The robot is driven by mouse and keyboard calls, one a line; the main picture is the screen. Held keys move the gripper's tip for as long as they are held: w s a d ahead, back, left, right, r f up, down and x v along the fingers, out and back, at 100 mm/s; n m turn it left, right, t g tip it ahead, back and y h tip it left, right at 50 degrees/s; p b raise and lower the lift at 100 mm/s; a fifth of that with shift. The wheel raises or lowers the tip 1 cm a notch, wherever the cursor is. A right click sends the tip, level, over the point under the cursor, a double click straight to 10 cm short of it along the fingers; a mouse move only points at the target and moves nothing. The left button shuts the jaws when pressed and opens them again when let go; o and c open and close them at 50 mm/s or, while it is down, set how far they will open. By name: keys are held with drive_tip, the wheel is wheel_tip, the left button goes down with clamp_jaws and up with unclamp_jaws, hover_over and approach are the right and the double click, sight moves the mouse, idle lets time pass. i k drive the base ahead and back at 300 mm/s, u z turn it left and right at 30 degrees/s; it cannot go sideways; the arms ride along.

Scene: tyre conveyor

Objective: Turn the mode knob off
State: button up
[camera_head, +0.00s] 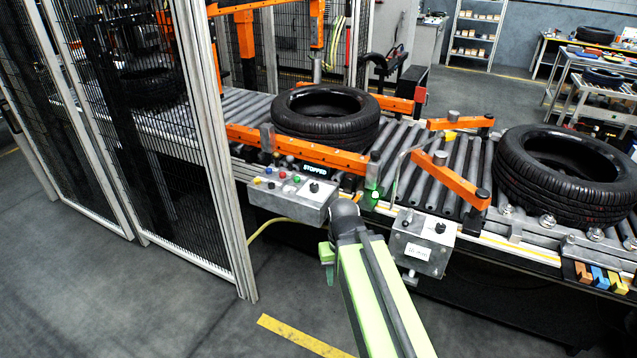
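A grey control box (288,203) is fixed to the near side of the conveyor. Its sloped top carries a black knob (314,187) at the right and several small coloured buttons. A second grey box (420,240) to the right has a white label and small dark controls on top. I cannot read which control is the mode knob, nor how either is turned. My arm, pale green with a dark rounded joint, reaches up from the bottom to just right of the first box.
A lit sign reading "STOPPED" (292,167) stands behind the first box. Tyres (325,120) and (570,170) lie on the roller conveyor (405,185), among orange guide arms (450,180). A mesh fence (140,130) stands at the left. The floor (130,285) in front is clear.

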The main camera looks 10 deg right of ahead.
sight(313, 187)
drive_tip(key=u, duration=0.05)
drive_tip(key=i, duration=1)
drive_tip(key=z, duration=0.05)
